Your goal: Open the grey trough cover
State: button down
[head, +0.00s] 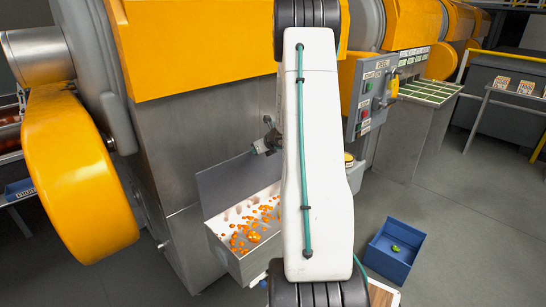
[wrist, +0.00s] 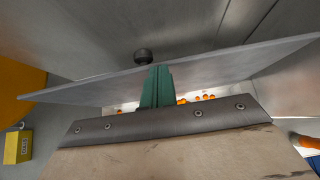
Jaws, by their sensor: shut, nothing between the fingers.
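The grey trough cover (head: 232,184) stands raised and tilted at the back of the trough (head: 243,264). The trough's inside is exposed, with many small orange fruits (head: 256,217) in it. In the wrist view the cover (wrist: 225,68) is a thin sheet seen nearly edge-on, with a dark round knob (wrist: 142,55) at its upper edge. My gripper (wrist: 157,84) has green fingers, shut and empty, close to the cover just below the knob; I cannot tell whether they touch it. In the head view my white arm hides part of the trough's right side, and a dark part of my gripper shows near the cover's top right corner.
A large steel machine with orange housings (head: 80,180) stands behind and left of the trough. A control panel (head: 378,95) is to the right. A blue bin (head: 393,257) with a green fruit sits on the floor at right.

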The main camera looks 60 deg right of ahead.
jog(key=shift+w+d+r, duration=0.1)
jog(key=shift+w+d, duration=0.1)
jog(key=shift+w, duration=0.65)
jog(key=shift+w+d, duration=0.15)
jog(key=shift+w, duration=0.65)
jog(key=shift+s+a, duration=0.15)
jog(key=shift+s, duration=0.15)
jog(key=v, duration=1.2)
jog(key=shift+r, duration=0.4)
jog(key=shift+s, duration=0.15)
